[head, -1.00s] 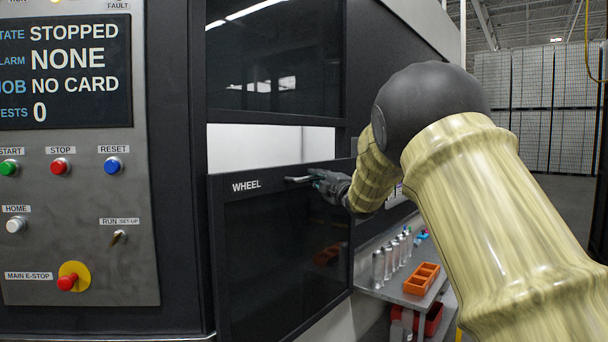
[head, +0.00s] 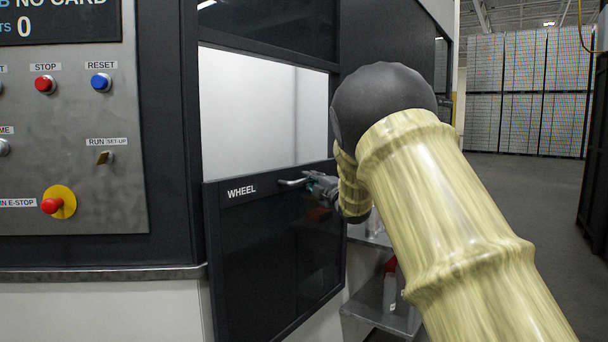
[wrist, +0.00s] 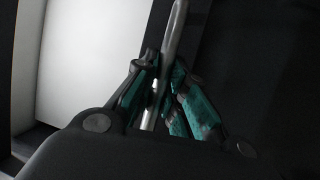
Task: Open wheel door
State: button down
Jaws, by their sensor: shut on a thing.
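The wheel door (head: 270,262) is a dark panel in a black frame, marked WHEEL at its upper left. It stands lowered, with a wide bright opening (head: 262,115) above it. A light metal bar handle (head: 292,182) sits near the door's top edge. My gripper (head: 318,184) is at the handle's right part, and my arm hides some of the door's right side. In the wrist view, the green-padded fingers (wrist: 160,100) are closed around the metal bar (wrist: 175,35).
The control panel (head: 80,130) with its buttons and red emergency stop (head: 52,206) is left of the door. A shelf (head: 385,310) with a few items stands low, right of the door. Open floor and stacked pallets (head: 525,95) lie at the far right.

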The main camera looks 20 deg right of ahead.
jog(key=b, duration=1)
send_near(304, 231)
jog(key=x, duration=0.4)
jog(key=shift+w+a, duration=0.2)
jog(key=shift+w, duration=0.05)
jog(key=shift+r, duration=0.1)
jog(key=c, duration=1.5)
grip_release()
jog(key=shift+w, duration=0.1)
jog(key=shift+o, duration=0.2)
jog(key=v, duration=1.2)
